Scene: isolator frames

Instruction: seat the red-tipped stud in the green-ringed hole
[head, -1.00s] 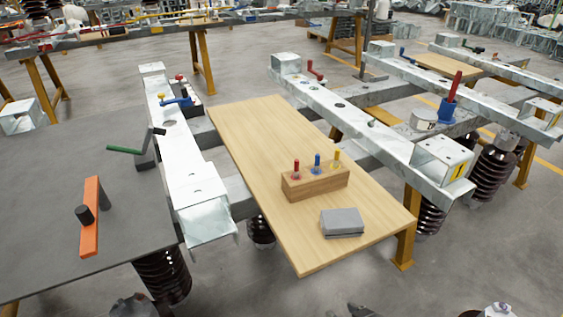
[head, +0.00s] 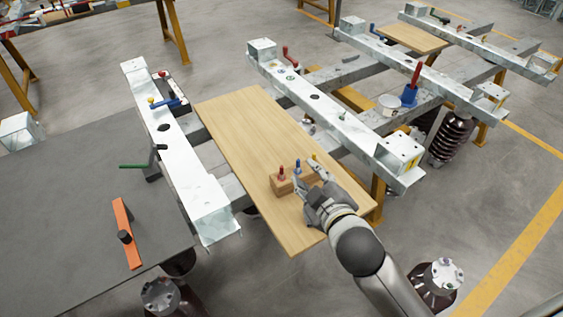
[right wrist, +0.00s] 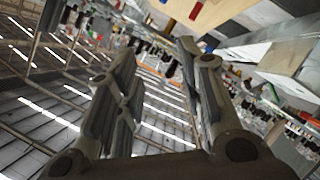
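The red-tipped stud (head: 282,173) stands upright in a wooden block (head: 280,188), beside a blue-tipped stud (head: 298,167) and a partly hidden yellow-tipped one. My right gripper (head: 313,176) is over the block's right end, with its fingers apart. In the right wrist view the gripper (right wrist: 157,55) is open, with nothing between the fingers. A red piece (right wrist: 193,11) shows at that view's top edge. Small coloured rings lie on the white beam (head: 320,104) towards its far end; which is green (head: 281,69) is hard to tell. My left gripper is out of view.
The block stands on a wooden board (head: 245,130) between two white beams. The board's far part is clear. The left beam (head: 180,160) carries a blue-handled part (head: 168,103). A dark table (head: 60,210) with an orange bar (head: 125,232) lies left.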

